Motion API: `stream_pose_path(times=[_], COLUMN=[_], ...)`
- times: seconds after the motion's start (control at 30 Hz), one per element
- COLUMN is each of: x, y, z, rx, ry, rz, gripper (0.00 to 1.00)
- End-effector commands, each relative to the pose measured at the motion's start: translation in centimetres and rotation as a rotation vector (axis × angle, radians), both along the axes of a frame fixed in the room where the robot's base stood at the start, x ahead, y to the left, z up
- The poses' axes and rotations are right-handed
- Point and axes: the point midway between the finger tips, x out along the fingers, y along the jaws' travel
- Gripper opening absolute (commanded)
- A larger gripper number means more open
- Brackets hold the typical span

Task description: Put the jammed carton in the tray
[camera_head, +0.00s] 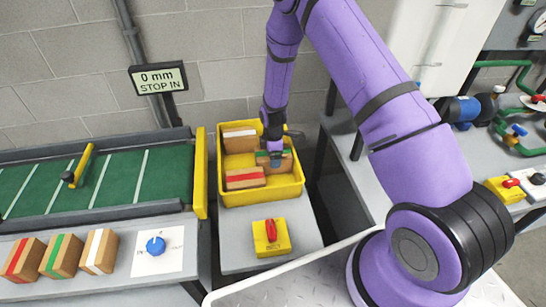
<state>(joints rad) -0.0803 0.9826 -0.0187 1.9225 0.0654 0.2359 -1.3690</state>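The yellow tray (228,197) stands at the end of the conveyor. In it are a white-striped carton (238,140) at the back left, a red-striped carton (243,180) at the front left and a green-striped carton (286,161) at the right. My gripper (275,160) points down into the tray, right at the green-striped carton and covering part of it. The fingers are too small and hidden to tell whether they grip it. The green conveyor belt (120,180) bears no carton. I cannot tell which carton was jammed.
A yellow bar (82,165) lies over the belt, and a yellow plate (200,172) closes its right end. Striped cartons (62,257) and a blue knob (156,245) sit on the front ledge. A yellow box with a red switch (271,232) is before the tray. A sign (158,78) reads "0 mm STOP IN".

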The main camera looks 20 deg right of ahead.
Motion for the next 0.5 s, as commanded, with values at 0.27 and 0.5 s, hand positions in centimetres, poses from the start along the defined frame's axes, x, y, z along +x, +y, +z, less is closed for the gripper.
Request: stream_pose_path(times=[0.27, 0.5], x=[0.01, -0.01], y=[0.00, 0.00], z=[-1.23, -1.47], rx=[0.000, 0.000], ry=[-0.001, 0.000], rz=[-0.001, -0.001], gripper=[0.50, 0.96])
